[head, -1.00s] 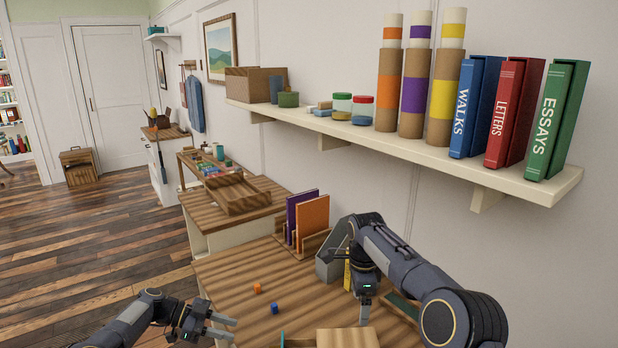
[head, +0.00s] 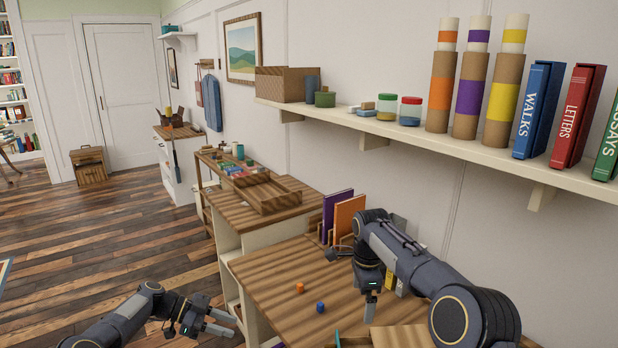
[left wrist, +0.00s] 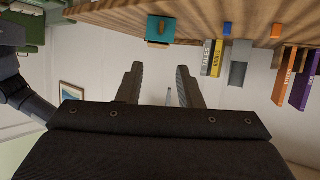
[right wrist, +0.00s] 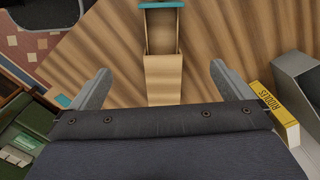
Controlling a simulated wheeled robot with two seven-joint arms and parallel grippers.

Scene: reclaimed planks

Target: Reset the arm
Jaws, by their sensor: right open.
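My left gripper (head: 232,322) is at the lower left of the head view, beside the workbench's left edge. Its two fingers stand apart and empty in the left wrist view (left wrist: 158,78). My right gripper (head: 370,308) points down over the workbench (head: 265,290). In the right wrist view (right wrist: 160,85) its fingers are wide apart, with a wooden box (right wrist: 163,75) seen below between them. I cannot tell the gap between that box and the fingers. My right arm hides part of the bench's back.
An orange cube (head: 300,287) and a blue cube (head: 320,307) lie on the bench. Purple and orange books (head: 349,215) stand at its back. A yellow book (right wrist: 272,115) shows in the right wrist view. A wall shelf (head: 400,130) holds tubes and books. Floor at left is open.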

